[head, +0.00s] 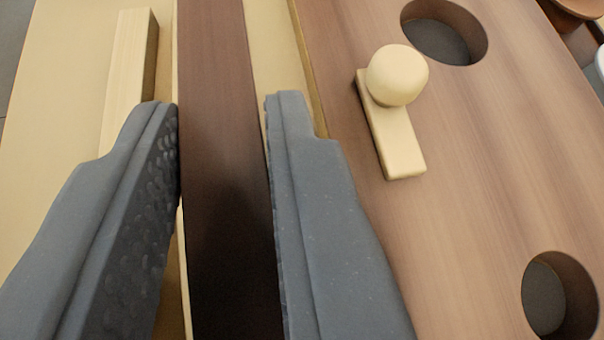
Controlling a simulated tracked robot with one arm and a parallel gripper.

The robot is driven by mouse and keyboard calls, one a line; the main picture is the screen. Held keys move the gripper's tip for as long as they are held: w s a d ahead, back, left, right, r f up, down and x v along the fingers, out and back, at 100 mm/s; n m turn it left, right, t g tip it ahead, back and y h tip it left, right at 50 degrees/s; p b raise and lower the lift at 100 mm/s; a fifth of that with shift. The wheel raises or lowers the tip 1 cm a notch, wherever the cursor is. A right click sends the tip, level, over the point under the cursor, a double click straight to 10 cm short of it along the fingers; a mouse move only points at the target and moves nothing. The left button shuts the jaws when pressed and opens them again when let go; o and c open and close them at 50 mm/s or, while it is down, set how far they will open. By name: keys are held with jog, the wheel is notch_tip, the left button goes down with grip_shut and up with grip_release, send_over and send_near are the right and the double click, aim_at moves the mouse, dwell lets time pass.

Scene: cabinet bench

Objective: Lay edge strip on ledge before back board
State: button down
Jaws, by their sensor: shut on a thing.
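My gripper (222,102) is shut on a long dark brown strip (222,170), which I take to be the edge strip. One grey finger is on each side of it. The strip runs from the top of the head view to the bottom, with a thin pale edge along its left side. A narrow pale band (275,45) shows to its right, beside a brown board. I cannot tell which surface is the ledge or the back board, nor whether the strip touches what is beneath it.
The brown board (480,160) at right has two round holes (445,35) (560,295) and a pale block with a round knob (397,75). At left a pale bar (128,75) lies on a pale surface (60,110). Partly cut-off round objects show at top right.

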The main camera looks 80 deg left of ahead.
aim_at(239, 218)
notch_tip(239, 218, down, 4)
jog(key=shift+r+b, duration=0.25)
jog(key=shift+b, duration=0.2)
